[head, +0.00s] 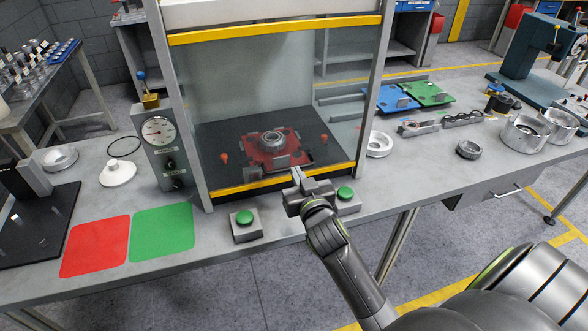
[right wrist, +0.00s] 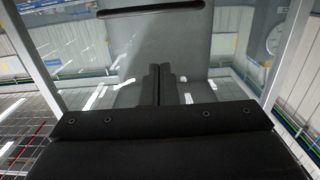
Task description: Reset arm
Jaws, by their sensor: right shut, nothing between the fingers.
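My right gripper (head: 298,176) is in front of the press's lower yellow edge, just above and between the two green buttons. Its fingers are together and hold nothing. In the right wrist view the closed fingers (right wrist: 159,85) point towards a grey panel with a dark slot. A red pallet (head: 262,160) with a round metal clutch part (head: 273,141) sits inside the clear-fronted press (head: 275,39). My left gripper is not in the head view.
Green buttons stand at the left (head: 244,217) and right (head: 345,193) of the press front. A gauge box (head: 159,150) stands left of it. A red mat (head: 95,246) and a green mat (head: 162,231) lie at the left. Blue (head: 388,99) and green (head: 428,94) pallets lie at the right.

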